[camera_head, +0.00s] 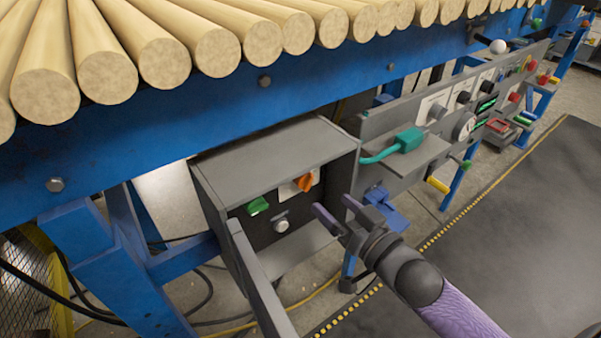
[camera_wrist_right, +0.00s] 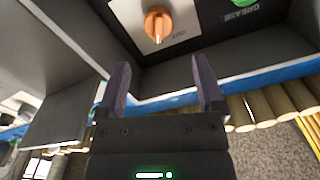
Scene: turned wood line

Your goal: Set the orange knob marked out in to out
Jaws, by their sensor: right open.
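The orange knob (camera_head: 305,182) sits on a white plate on the dark front panel of a grey box (camera_head: 272,160) under the log line. It also shows in the right wrist view as an orange knob (camera_wrist_right: 158,24) with a pale mark and the word OUT beside it. My right gripper (camera_head: 334,211) is in front of the box, to the right of and below the knob, apart from it. In the right wrist view its two fingers (camera_wrist_right: 162,95) are spread with nothing between them. My left gripper is not in view.
A green knob (camera_head: 257,206) and a silver knob (camera_head: 281,225) sit on the same panel. The box's open door (camera_head: 262,285) stands to its left. A teal handle (camera_head: 405,141) and a panel of controls (camera_head: 470,105) are to the right. The dark floor mat (camera_head: 520,240) is clear.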

